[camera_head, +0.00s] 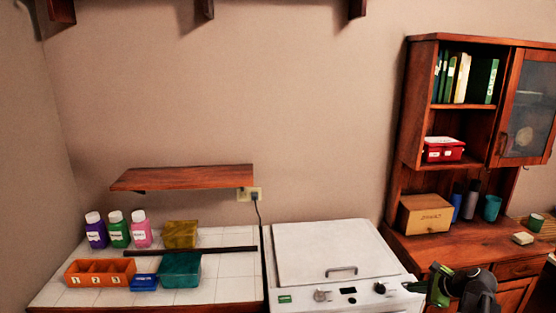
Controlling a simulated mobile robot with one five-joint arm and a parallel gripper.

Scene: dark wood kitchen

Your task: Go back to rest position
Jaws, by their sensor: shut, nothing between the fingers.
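My gripper (416,287) is at the lower right, at the end of my green and black arm (470,288). It is shut and empty, in front of the right edge of the white appliance (335,252) and the wooden cabinet's counter. The fingertips show small, pointing left. The rest of my arm runs out of the bottom of the picture.
The tiled counter (215,291) at left holds an orange numbered tray (100,273), a teal bin (180,271), a blue box (144,284) and several bottles. A wooden shelf (185,178) juts from the wall. The cabinet (408,90) stands at right.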

